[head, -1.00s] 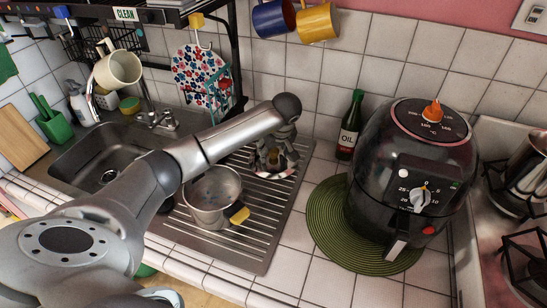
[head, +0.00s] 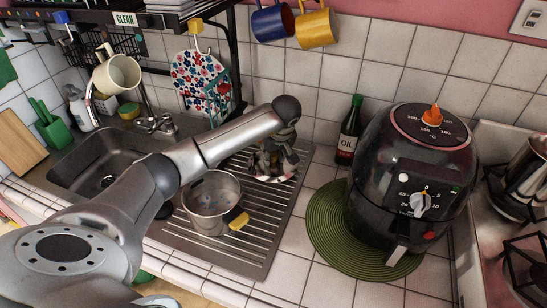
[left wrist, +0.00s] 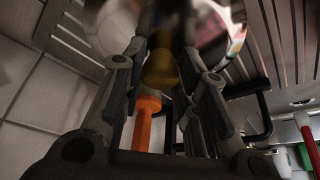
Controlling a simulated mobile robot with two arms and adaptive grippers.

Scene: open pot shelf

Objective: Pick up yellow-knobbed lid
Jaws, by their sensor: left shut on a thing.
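The yellow-knobbed lid (head: 277,179) is over the drainboard, just right of and behind the steel pot (head: 208,212). In the head view only part of its shiny rim shows under my left gripper (head: 268,155), which hides the rest. In the left wrist view my left gripper (left wrist: 160,85) is shut on the lid's yellow knob (left wrist: 161,70). The lid's blurred metal surface (left wrist: 225,38) fills the top there. The lid looks slightly tilted; I cannot tell how far it is above the drainboard. My right gripper is not in view.
The black air fryer (head: 408,185) on a green round mat (head: 328,238) and the oil bottle (head: 349,130) stand to the right. The sink (head: 110,165) is left of the ribbed drainboard (head: 255,255). Mugs (head: 316,27) hang above. An orange object (left wrist: 146,122) shows between the gripper links.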

